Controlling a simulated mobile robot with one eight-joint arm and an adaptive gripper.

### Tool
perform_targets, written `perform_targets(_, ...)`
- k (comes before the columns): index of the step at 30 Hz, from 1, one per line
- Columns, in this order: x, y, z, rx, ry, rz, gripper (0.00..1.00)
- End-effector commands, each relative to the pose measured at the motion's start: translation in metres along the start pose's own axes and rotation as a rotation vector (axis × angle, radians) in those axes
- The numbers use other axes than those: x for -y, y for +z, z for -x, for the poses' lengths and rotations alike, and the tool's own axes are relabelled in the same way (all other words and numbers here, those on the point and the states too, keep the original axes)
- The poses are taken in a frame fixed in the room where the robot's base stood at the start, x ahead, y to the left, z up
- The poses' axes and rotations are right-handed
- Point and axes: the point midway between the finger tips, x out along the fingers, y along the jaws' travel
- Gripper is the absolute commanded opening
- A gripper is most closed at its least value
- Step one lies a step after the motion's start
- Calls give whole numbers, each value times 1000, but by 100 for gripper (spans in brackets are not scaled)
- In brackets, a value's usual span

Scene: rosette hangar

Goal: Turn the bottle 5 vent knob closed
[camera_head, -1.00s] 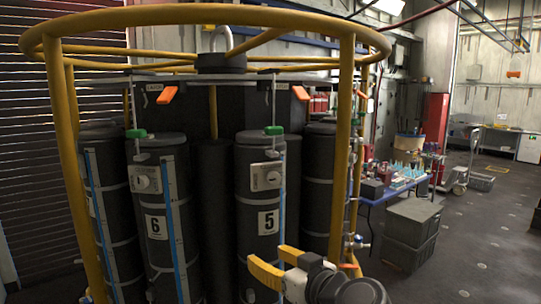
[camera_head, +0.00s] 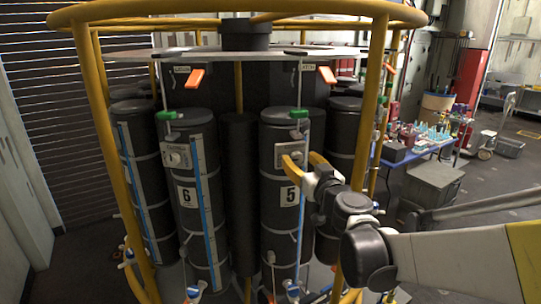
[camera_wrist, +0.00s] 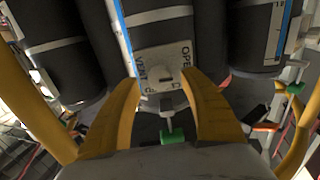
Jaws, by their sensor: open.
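Bottle 5 (camera_head: 278,228) is a dark upright cylinder with a white "5" label on its front. Its pale vent plate (camera_head: 284,147) is near the top, partly covered by my gripper in the head view. In the wrist view the plate (camera_wrist: 166,60) appears turned over, with the words OPEN and VENT. The round grey vent knob (camera_wrist: 166,79) is between my fingertips in that picture. My gripper (camera_head: 303,160) has yellow fingers and is open at the plate. In the wrist view the fingers (camera_wrist: 162,78) stand on either side of the knob; contact is not clear.
Bottle 6 (camera_head: 188,225) stands to the left with its own knob. A yellow tube frame (camera_head: 365,120) surrounds the bottles, with a post close to my arm. A green-handled valve (camera_head: 299,114) sits above bottle 5. A blue table (camera_head: 420,150) and grey crates (camera_head: 433,185) are at right.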

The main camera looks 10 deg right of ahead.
Motion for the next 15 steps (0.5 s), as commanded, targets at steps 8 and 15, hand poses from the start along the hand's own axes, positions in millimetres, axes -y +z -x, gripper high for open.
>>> perform_targets(8, 0, 0, -21, 0, -1, 0, 52)
perform_targets(15, 0, 0, -21, 0, -1, 0, 47)
